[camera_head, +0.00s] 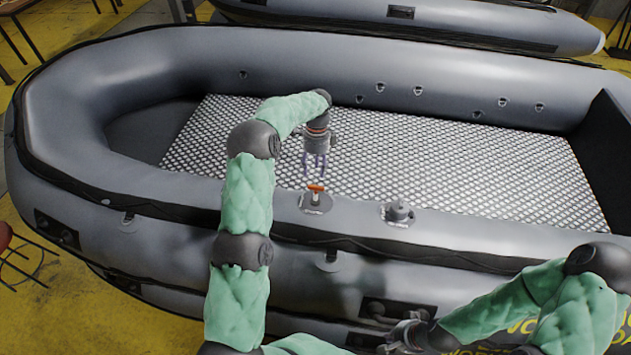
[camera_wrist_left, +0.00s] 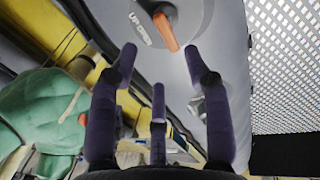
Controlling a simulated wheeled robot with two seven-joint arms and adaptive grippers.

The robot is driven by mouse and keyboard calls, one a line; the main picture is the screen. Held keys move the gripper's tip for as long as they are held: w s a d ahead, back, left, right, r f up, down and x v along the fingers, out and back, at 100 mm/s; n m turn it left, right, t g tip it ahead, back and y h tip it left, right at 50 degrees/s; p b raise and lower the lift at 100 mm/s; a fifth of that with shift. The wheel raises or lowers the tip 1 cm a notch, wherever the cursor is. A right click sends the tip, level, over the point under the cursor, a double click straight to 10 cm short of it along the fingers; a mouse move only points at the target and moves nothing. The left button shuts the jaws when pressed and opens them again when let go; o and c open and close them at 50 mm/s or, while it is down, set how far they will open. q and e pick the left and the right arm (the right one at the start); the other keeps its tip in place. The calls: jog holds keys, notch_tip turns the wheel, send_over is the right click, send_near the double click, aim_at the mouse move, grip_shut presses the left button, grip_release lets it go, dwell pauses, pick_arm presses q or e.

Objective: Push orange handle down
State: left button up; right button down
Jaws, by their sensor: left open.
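The orange handle (camera_head: 316,187) sits on a grey valve base on the near tube of the grey inflatable boat (camera_head: 160,225). In the left wrist view the handle (camera_wrist_left: 166,32) lies slantwise on a round grey plate (camera_wrist_left: 185,12) with the words "UP OPEN" beside it. My left gripper (camera_head: 315,174) points down just above and behind the handle, its fingers spread. In the left wrist view its fingers (camera_wrist_left: 158,72) are apart and empty, with the handle beyond their tips. My right gripper (camera_head: 408,338) is low at the near side of the boat; its fingers are too small to read.
A second grey valve (camera_head: 398,212) without an orange handle stands to the right on the same tube. The boat's patterned floor (camera_head: 450,170) is clear. Another boat (camera_head: 430,22) lies behind. A stool (camera_head: 25,260) stands at the left on the yellow floor.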

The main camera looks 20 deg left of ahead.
aim_at(315, 187)
pick_arm(q)
jog(key=f, duration=0.2)
jog(key=f+p, duration=0.1)
jog(key=f, duration=0.1)
jog(key=s+f, duration=0.1)
jog(key=f, duration=0.1)
jog(key=shift+d+f, duration=0.15)
jog(key=shift+f, duration=0.6)
grip_shut()
